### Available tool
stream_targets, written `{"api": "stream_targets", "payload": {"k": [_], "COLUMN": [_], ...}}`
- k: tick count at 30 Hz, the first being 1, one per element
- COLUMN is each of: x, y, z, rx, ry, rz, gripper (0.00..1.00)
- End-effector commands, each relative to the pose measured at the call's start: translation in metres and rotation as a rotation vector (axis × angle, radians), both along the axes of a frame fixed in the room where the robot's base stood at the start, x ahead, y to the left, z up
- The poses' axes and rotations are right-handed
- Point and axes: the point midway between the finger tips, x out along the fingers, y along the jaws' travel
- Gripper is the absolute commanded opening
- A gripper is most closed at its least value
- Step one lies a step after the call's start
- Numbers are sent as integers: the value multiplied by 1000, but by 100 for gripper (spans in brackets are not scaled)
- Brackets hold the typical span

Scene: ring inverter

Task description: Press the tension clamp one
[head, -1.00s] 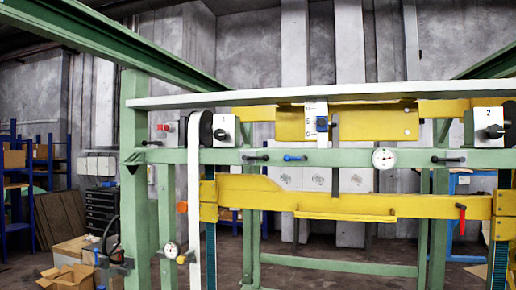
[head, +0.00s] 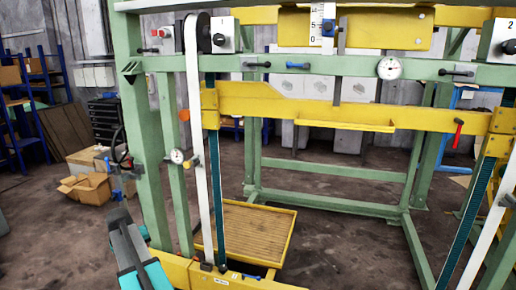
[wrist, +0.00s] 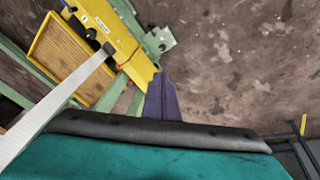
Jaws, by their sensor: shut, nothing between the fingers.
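Two numbered control boxes with black knobs show in the head view: the left box (head: 222,34), whose number is hard to read, and the box marked 2 (head: 497,40). Black clamp levers sit on the green rail, one left of centre (head: 257,65) and one at the right (head: 457,72). I cannot tell which part is tension clamp one. In the wrist view my gripper (wrist: 163,82) shows as purple fingers, shut and empty, with floor behind them. It is apart from the yellow lower beam (wrist: 110,25) and the white belt (wrist: 55,105).
A wooden tray with a yellow rim (head: 285,215) lies low inside the green frame. Cardboard boxes (head: 88,185) stand at the left. A dial gauge (head: 389,67) is on the rail. The floor at the lower left is open.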

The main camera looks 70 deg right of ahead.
Motion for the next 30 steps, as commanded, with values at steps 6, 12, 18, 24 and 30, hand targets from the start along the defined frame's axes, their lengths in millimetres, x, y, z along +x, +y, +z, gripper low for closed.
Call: {"api": "stream_targets", "payload": {"k": [6, 12, 18, 24, 30], "x": [-4, -22, -51, -90, -139], "y": [-73, -132, -185, -230, -265], "z": [96, 183, 274, 368, 464], "rx": [-76, -148, -222, -299, -381], "ry": [-82, -149, -213, -276, -333], "rz": [-96, -181, -266, -352, -437], "gripper": [0, 0, 0, 0, 0]}}
